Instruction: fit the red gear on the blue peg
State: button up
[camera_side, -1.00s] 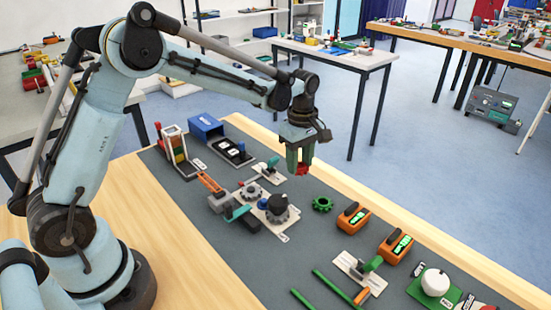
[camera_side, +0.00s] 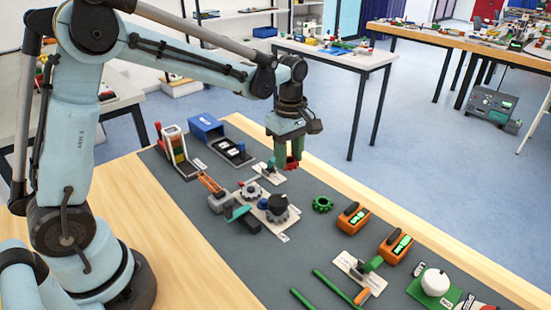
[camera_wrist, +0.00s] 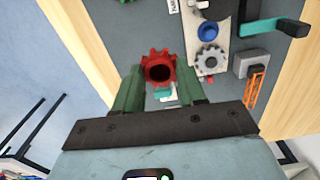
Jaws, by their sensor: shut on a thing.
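My gripper (camera_side: 287,160) is shut on the red gear (camera_side: 293,163) and holds it above the dark mat. In the wrist view the red gear (camera_wrist: 158,66) sits between the green fingertips, its dark centre hole facing the camera. The blue peg (camera_wrist: 208,31) stands on a pale plate, up and to the right of the held gear, apart from it. A grey gear (camera_wrist: 211,60) is mounted beside the peg on the same plate.
A teal crank (camera_wrist: 270,27), a grey block (camera_wrist: 250,64) and an orange strip (camera_wrist: 255,88) lie right of the plate. A loose green gear (camera_side: 323,203) and orange boxes (camera_side: 353,217) are on the mat. A small lever unit (camera_side: 269,171) is below my gripper.

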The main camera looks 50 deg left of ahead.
send_near(263, 200)
jog(key=w, duration=0.1)
jog(key=shift+s+f+n, duration=0.3)
jog(key=shift+s+f, duration=0.05)
jog(key=shift+s, duration=0.05)
jog(key=shift+f, duration=2.85)
jog(key=shift+f, duration=0.75)
jog(key=o, duration=1.1)
jog(key=shift+r, duration=3.5)
